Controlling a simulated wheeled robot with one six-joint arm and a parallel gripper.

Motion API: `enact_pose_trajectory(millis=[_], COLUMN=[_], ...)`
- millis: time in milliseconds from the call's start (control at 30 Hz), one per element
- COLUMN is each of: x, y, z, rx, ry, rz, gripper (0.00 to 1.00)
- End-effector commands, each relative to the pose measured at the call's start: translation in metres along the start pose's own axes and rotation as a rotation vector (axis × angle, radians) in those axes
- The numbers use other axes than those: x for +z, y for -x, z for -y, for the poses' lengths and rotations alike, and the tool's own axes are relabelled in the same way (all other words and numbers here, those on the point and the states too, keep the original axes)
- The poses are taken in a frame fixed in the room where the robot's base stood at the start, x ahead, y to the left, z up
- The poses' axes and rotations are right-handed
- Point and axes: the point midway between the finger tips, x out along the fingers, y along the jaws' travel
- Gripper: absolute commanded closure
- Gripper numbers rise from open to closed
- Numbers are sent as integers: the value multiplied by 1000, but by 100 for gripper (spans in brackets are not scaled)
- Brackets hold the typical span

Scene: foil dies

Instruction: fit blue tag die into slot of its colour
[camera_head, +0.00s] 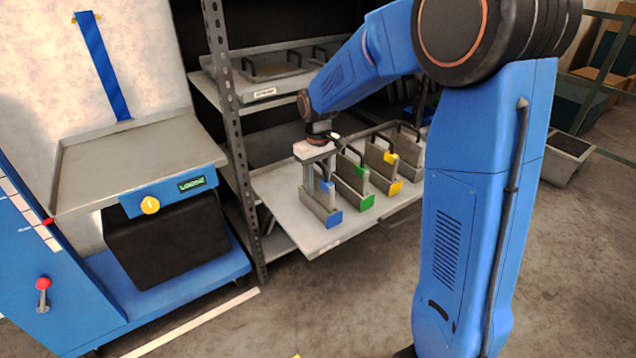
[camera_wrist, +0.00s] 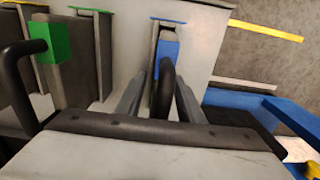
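The blue tag die (camera_head: 327,186) stands upright in the blue-marked slot (camera_head: 335,219) at the front left of the shelf tray. Its tag height matches that of the neighbouring dies. In the wrist view I see its blue tag (camera_wrist: 168,62) and black handle below it, with the blue slot strip (camera_wrist: 168,20) beyond. My gripper (camera_head: 319,178) is directly over the die and points down. In the wrist view its fingers (camera_wrist: 160,98) stand either side of the handle, with gaps showing. The handle's lower part and the die's seating depth are hidden.
A green tag die (camera_head: 361,172) and a yellow tag die (camera_head: 390,158) stand in slots to the right, close beside it. A rack upright (camera_head: 228,110) is to the left. A grey-topped blue machine (camera_head: 140,160) stands further left. A higher shelf is behind.

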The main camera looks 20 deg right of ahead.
Motion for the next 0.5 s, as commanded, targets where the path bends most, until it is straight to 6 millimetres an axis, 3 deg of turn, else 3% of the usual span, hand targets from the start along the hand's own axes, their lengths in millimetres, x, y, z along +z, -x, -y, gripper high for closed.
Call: enact_pose_trajectory(millis=[267,500], x=[0,0], y=[2,30], z=[0,0], rx=[0,1], ry=[0,0], rz=[0,-3], gripper=[66,66])
